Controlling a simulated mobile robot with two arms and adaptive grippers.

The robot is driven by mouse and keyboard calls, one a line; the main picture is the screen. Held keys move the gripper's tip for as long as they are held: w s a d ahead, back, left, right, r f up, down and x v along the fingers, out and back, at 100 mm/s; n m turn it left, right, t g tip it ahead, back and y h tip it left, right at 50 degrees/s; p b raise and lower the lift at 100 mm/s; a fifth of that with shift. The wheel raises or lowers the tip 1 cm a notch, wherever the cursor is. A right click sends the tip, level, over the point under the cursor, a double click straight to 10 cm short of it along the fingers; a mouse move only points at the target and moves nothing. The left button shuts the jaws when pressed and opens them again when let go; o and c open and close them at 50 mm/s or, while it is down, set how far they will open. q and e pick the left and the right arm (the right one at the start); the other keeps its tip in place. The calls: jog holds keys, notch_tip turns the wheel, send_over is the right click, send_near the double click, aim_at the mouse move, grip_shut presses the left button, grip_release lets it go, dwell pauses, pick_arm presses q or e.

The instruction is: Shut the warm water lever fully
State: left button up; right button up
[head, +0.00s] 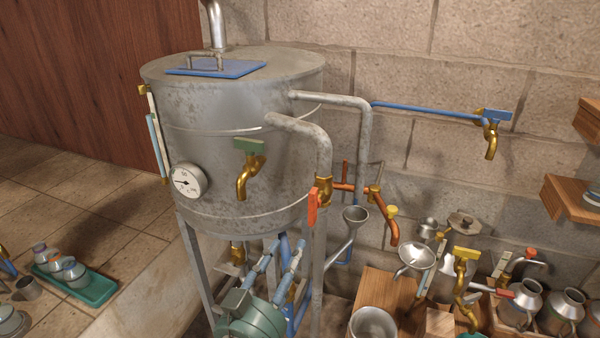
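I cannot tell by label which lever is the warm water one. A red lever (313,207) hangs down beside a brass valve (323,190) at the lower end of the tank's thick grey pipe. A green lever (250,146) sits across a brass tap (243,185) on the tank's front. A blue lever (497,114) tops a brass tap (491,143) on the wall. I make out neither gripper in the head view.
The large grey metal tank (225,125) stands on legs, with a gauge (186,181) on it. A green pump-like machine (250,318) is below. Metal cans (520,300) and a funnel (415,257) crowd the lower right. A green tray (100,288) lies at left.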

pick_arm(q)
jog(key=n+p, duration=0.1)
jog(key=n, duration=0.1)
send_near(313, 211)
jog(key=s, duration=0.1)
jog(key=p+x, duration=0.2)
jog(key=x, duration=0.8)
jog(key=shift+w+p, duration=0.3)
jog(key=shift+w, duration=0.05)
pick_arm(e)
jog(key=s+r, duration=0.3)
jog(key=r, duration=0.1)
jog(key=shift+s, duration=0.2)
pick_arm(q)
jog(key=shift+a, duration=0.1)
grip_shut()
